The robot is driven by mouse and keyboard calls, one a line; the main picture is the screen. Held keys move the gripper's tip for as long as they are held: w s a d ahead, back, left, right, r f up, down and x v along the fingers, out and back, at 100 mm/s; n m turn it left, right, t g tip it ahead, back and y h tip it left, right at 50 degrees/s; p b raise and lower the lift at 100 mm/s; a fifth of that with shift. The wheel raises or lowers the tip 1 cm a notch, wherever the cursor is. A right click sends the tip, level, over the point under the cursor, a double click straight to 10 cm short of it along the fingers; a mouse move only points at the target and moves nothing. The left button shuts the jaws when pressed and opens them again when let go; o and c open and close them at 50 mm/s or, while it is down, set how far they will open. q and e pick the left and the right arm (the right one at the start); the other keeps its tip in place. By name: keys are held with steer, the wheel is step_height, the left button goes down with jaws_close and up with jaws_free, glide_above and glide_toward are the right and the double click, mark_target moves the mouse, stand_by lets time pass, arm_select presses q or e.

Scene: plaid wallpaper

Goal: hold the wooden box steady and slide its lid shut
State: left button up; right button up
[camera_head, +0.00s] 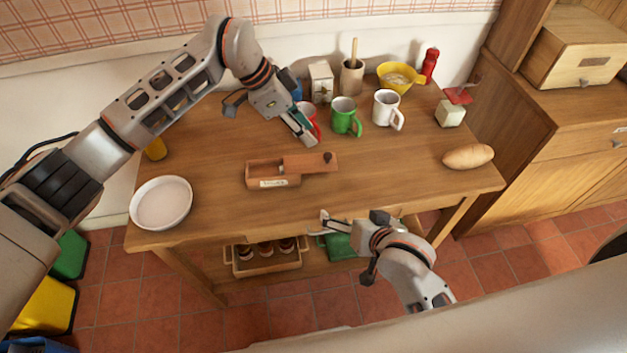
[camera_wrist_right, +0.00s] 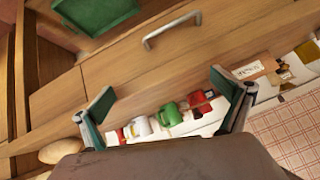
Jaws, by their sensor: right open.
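The wooden box (camera_head: 262,183) lies on the table with a pale label on its front. Its lid (camera_head: 311,162) sticks out past the box's right end, leaving the left part of the box uncovered. A dark knob (camera_head: 328,157) is near the lid's right end. My left gripper (camera_head: 308,138) points down above the table behind the lid, apart from it; its finger gap is unclear. My right gripper (camera_head: 326,224) is open and empty at the table's front edge, apart from the box. The right wrist view shows its spread fingers (camera_wrist_right: 165,96) and the labelled box (camera_wrist_right: 249,72).
Red, green (camera_head: 344,117) and white (camera_head: 386,108) mugs stand behind the box. A yellow bowl (camera_head: 396,77) is at the back, a bread loaf (camera_head: 468,156) at right and a white bowl (camera_head: 161,203) at left. The table front has a drawer handle (camera_wrist_right: 172,30).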

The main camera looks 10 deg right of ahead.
mark_target(311, 165)
steer(key=shift+w+r+m, duration=0.3)
steer(key=shift+r, duration=0.3)
steer(key=shift+w+r+m, duration=0.25)
steer(key=shift+r+m, duration=0.05)
steer(key=shift+r, duration=0.3)
steer(key=shift+n+t+h, duration=0.6)
steer(key=shift+h, duration=0.1)
steer(key=w+a, duration=0.1)
steer(key=w+a+r, duration=0.1)
steer(key=a, duration=0.1)
steer(key=w+a, duration=0.1)
steer(key=shift+a+r, duration=0.35)
steer(key=shift+r, duration=0.05)
steer(key=a+r+t, duration=0.1)
steer(key=w+a+r, duration=0.1)
steer(key=w+a+r+n+t, duration=0.1)
steer(key=a, duration=0.1)
steer(key=shift+a+r+t+h, duration=0.1)
steer(key=shift+r+t+h, duration=0.2)
steer(key=shift+r+h, duration=0.1)
steer(key=shift+x, duration=3.9)
steer(key=shift+r, duration=0.1)
steer(key=shift+c, duration=0.4)
steer(key=c, duration=0.8)
